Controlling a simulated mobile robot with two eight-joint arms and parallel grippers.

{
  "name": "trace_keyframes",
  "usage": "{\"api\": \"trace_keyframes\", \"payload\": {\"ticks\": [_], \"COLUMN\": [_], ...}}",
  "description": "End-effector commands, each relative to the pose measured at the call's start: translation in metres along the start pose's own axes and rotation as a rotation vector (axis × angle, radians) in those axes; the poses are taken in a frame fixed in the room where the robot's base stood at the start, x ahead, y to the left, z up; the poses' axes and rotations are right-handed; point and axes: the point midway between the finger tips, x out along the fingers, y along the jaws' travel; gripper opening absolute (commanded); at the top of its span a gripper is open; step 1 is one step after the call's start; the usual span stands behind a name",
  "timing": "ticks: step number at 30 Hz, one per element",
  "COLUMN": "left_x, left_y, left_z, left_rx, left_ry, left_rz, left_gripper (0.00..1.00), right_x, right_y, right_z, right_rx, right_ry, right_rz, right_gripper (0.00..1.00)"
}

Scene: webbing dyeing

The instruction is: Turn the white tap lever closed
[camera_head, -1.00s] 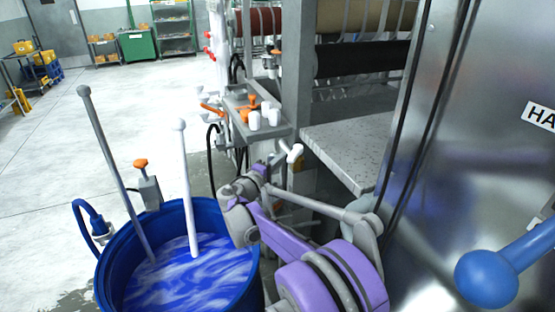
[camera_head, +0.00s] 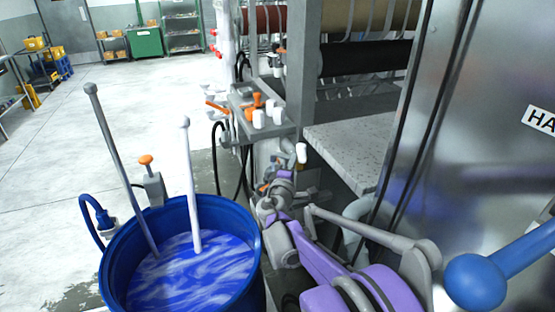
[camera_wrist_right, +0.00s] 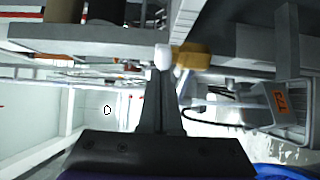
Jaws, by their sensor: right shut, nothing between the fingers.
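The white tap lever (camera_head: 301,153) stands near the corner of the steel table, left of its front edge, and looks roughly upright. In the right wrist view the lever shows as a white rounded end (camera_wrist_right: 163,57) beside a yellow tap body (camera_wrist_right: 191,58). My right gripper (camera_head: 284,176) is just below and left of the lever in the head view. In the wrist view its fingers (camera_wrist_right: 160,78) are shut and empty, with their tips close to the white end. I cannot tell whether they touch it. My left gripper is not in view.
A blue tub (camera_head: 254,240) of blue liquid with two standing rods is left of my right arm. A small shelf (camera_head: 262,128) with white and orange knobs is behind the tap. A steel panel (camera_head: 480,170) and a blue ball-ended bar (camera_head: 476,281) are at right.

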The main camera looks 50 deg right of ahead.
Motion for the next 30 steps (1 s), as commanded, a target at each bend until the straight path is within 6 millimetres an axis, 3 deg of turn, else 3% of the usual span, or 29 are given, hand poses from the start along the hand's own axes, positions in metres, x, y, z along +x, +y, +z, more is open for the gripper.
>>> {"api": "trace_keyframes", "payload": {"ticks": [12, 30], "left_x": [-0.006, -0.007], "left_y": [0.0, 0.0], "left_z": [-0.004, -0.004], "left_rx": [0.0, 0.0], "left_ry": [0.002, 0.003], "left_rz": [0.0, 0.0], "left_gripper": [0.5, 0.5], "right_x": [0.001, 0.003], "right_y": [0.001, 0.001], "right_z": [0.024, 0.032], "right_rx": [0.001, 0.001], "right_ry": [-0.006, -0.013], "right_rz": [0.001, 0.002], "right_gripper": [0.0, 0.0]}}
